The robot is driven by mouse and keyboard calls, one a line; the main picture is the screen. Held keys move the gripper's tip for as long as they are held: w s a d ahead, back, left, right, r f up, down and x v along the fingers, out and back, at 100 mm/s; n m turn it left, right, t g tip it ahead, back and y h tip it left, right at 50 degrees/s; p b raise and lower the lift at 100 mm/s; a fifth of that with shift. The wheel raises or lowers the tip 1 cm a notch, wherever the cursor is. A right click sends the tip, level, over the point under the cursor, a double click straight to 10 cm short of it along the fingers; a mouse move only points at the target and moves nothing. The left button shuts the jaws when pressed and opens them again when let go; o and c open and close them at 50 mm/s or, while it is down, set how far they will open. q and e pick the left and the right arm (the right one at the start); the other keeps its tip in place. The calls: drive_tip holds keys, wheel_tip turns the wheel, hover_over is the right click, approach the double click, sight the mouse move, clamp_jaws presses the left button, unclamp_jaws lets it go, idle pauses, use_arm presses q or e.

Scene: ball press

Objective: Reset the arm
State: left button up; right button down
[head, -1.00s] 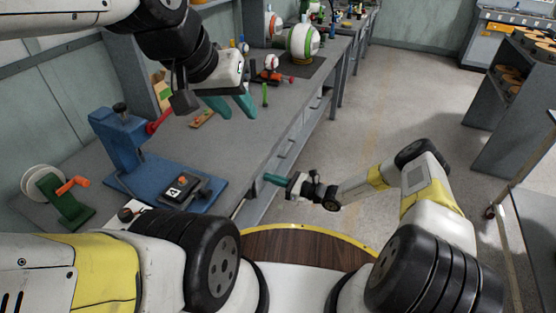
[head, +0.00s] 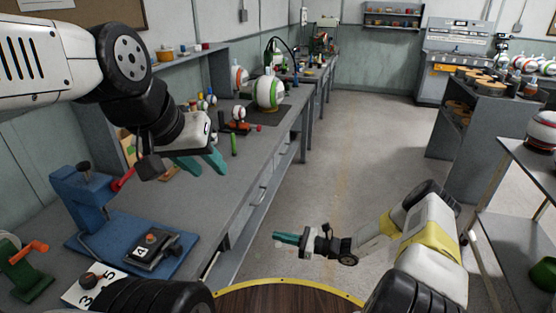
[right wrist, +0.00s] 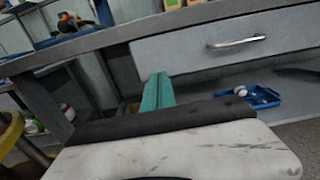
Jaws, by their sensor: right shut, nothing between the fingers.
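My left gripper (head: 202,164) hangs over the workbench in the head view. Its two teal fingers are spread apart, with nothing seen between them. The blue press (head: 85,200) stands below and to the left of it, with a red handle (head: 122,180) and a black block (head: 152,250) on its base. My right gripper (head: 287,238) is out over the floor in front of the bench, pointing left. Its teal fingers are together and empty. They also show together in the right wrist view (right wrist: 158,92), in front of a grey drawer (right wrist: 210,48).
The grey workbench (head: 215,205) runs along the left wall. A green-striped ball (head: 268,93) and small coloured parts stand further along it. In the right wrist view a blue tray (right wrist: 250,96) sits below the drawer. Grey shelving (head: 465,145) stands right; the floor between (head: 350,150) is clear.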

drive_tip(key=s+d+r+n+g+h, duration=0.25)
drive_tip(key=r+n, duration=0.25)
drive_tip(key=r, duration=0.4)
drive_tip(key=s+d+r+n+g+h, duration=0.2)
drive_tip(key=r+n+h, duration=0.25)
drive_tip(key=r, duration=0.55)
drive_tip(key=s+d+r+n+g+h, duration=0.2)
drive_tip(key=r+n, duration=0.3)
drive_tip(key=r, duration=0.4)
drive_tip(key=s+d+r+n+t+h, duration=0.3)
drive_tip(key=s+d+r+t, duration=0.1)
drive_tip(key=s+r, duration=0.5)
drive_tip(key=s+d+r+n+t+h, duration=0.3)
drive_tip(key=s+d+r+n, duration=0.1)
drive_tip(key=s+r, duration=0.5)
drive_tip(key=shift+s+d+r+t, duration=0.15)
drive_tip(key=shift+d+r+t, duration=0.05)
drive_tip(key=shift+r+t, duration=0.2)
drive_tip(key=shift+a, duration=0.15)
